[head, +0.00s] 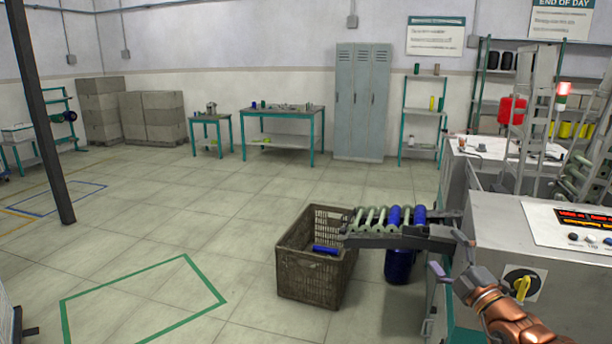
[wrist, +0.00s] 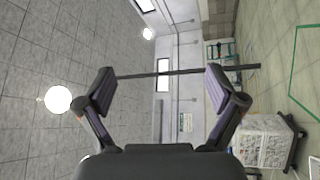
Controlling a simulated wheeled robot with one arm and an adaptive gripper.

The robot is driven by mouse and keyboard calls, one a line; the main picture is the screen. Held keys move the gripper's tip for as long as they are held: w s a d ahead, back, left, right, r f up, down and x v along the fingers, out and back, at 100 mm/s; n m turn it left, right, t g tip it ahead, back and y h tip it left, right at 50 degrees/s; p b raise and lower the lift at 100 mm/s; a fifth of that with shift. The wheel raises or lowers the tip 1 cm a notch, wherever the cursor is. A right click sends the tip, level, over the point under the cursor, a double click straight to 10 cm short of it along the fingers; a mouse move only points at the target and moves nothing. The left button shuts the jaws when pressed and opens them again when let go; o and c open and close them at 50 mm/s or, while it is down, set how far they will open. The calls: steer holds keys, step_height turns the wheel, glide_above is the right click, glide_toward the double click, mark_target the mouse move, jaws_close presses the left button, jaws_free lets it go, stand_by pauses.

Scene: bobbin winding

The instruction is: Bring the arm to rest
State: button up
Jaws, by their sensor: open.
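My gripper (head: 449,253) is at the lower right of the head view, on my copper-coloured arm. It is close in front of the winding machine (head: 550,230) and appears beside the right end of the roller chute; whether it touches anything cannot be told. In the wrist view my gripper (wrist: 160,90) has its two fingers wide apart with nothing between them. That view is turned on its side and looks across the room, with ceiling lights on the left and floor on the right.
A brown crate (head: 312,275) holding a blue bobbin (head: 326,250) stands under the chute (head: 372,240), which carries blue bobbins (head: 394,217). A blue drum (head: 399,266) stands below. The floor left of the crate, with a green outline (head: 134,272), is clear.

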steer(key=s+a+r+n+g+y, duration=0.2)
steer(key=a+n+y, duration=0.1)
steer(key=a+n, duration=0.35)
steer(key=s+a+r+n+g+y, duration=0.1)
steer(key=s+a+n+g+y, duration=0.15)
steer(key=a+n, duration=0.35)
steer(key=s+a+r+n+g+y, duration=0.1)
steer(key=a+r+n+g+y, duration=0.15)
steer(key=a+n+y, duration=0.4)
steer(key=s+a+f+n+g+h+p, duration=0.15)
steer(key=s+a+f+n+g, duration=0.25)
steer(key=s+a+n+g, duration=0.8)
steer(key=s+a+f+n+g+h, duration=0.1)
steer(key=s+f+n+g+h, duration=0.2)
steer(key=s+n, duration=0.4)
steer(key=s+a+f+n+h, duration=0.1)
steer(key=s+f+n+h, duration=0.3)
steer(key=s+n, duration=0.3)
steer(key=s+d+n+h, duration=0.3)
steer(key=d+n+h, duration=0.1)
steer(key=d, duration=0.3)
steer(key=s+d+f+n+h+p, duration=0.1)
steer(key=s+d+n+h, duration=0.3)
steer(key=d, duration=0.4)
steer(key=shift+s+d+f+n, duration=0.15)
steer(key=shift+s+f+n, duration=0.1)
steer(key=shift+n, duration=0.35)
